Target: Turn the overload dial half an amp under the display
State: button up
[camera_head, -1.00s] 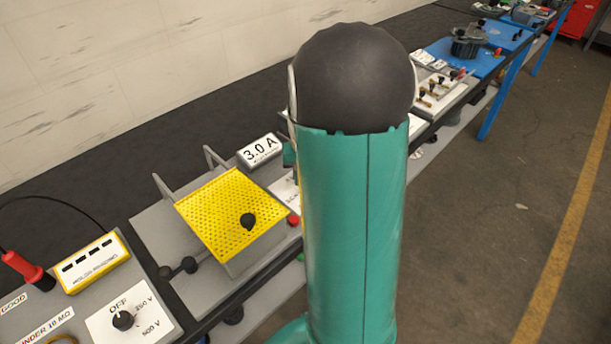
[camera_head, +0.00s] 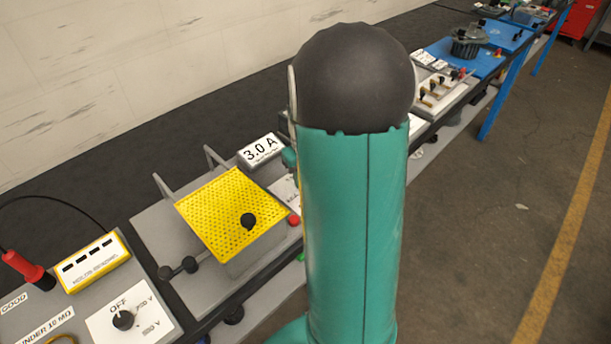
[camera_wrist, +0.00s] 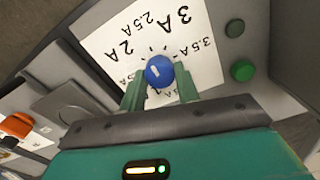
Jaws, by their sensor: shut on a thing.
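The overload dial (camera_wrist: 159,69) is a round blue knob with a white mark, on a white scale card (camera_wrist: 200,80) in the wrist view. The card's labels include 2 A, 2.5 A, 3 A and 3.5 A. I cannot tell surely which label the mark points at. My gripper (camera_wrist: 160,76) has its two teal fingers shut on the dial from either side. The display (camera_head: 261,150) reads 3.0 A in the head view. There my arm hides the dial and most of the gripper; part of the white card (camera_head: 285,192) shows beside it.
A green button (camera_wrist: 242,70) and a darker one (camera_wrist: 235,28) sit right of the dial in the wrist view. In the head view, a yellow perforated guard (camera_head: 215,205) with a black knob stands left of my arm, near a red button (camera_head: 294,220).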

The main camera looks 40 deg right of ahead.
jog(key=o, duration=1)
jog(key=shift+c, duration=0.2)
notch_tip(320, 180, up, 14)
jog(key=shift+a+f, duration=0.1)
